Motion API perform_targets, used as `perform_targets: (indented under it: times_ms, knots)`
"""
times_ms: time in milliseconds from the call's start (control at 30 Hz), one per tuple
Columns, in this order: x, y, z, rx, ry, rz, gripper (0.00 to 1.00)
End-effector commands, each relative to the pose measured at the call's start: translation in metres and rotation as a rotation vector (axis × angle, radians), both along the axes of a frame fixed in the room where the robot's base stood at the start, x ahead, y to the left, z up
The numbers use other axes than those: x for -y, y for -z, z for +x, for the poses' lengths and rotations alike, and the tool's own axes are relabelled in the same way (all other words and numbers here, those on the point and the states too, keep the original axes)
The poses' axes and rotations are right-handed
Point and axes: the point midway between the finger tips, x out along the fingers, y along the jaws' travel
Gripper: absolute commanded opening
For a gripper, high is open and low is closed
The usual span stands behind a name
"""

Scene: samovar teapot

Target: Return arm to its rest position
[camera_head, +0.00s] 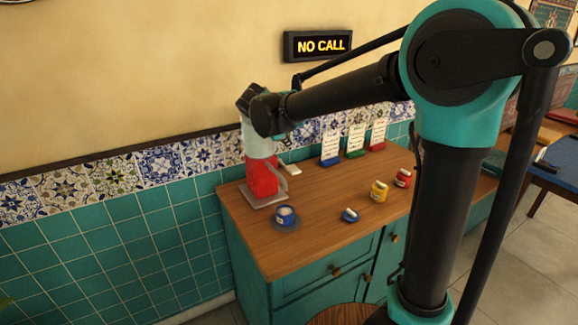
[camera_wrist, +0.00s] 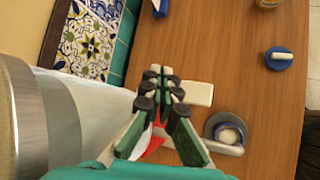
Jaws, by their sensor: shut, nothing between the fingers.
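My arm reaches across the picture in the head view, with its far end over the left part of the wooden counter (camera_head: 320,225). My gripper (camera_wrist: 160,75) is shut and empty in the wrist view, its fingers together above the counter. In the head view the gripper is mostly hidden beside the white and red samovar (camera_head: 262,178). The samovar stands on a pale base at the counter's left end. A large pale rounded surface fills the left of the wrist view, very close to my gripper. A blue cup (camera_head: 285,213) sits on a saucer in front of the samovar.
A small white slab (camera_wrist: 198,93) lies near the gripper. A blue piece (camera_head: 350,215), a yellow canister (camera_head: 379,191) and a red canister (camera_head: 402,178) stand to the right. Cards in coloured stands (camera_head: 355,142) line the back. The tiled wall (camera_head: 120,210) is close behind.

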Motion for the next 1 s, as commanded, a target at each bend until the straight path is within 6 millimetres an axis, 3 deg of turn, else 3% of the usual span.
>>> perform_targets:
  times_ms: [333,467,667,800,1000]
  knots:
    - [0.001,0.001,0.000,0.000,0.003,0.003,0.00]
    - [0.023,0.009,-0.006,-0.004,0.068,0.054,0.00]
    - [0.109,0.052,-0.042,-0.007,0.388,0.309,0.00]
    - [0.169,0.089,-0.086,0.002,0.679,0.525,0.00]
    - [0.229,0.140,-0.159,0.033,1.105,0.823,0.00]
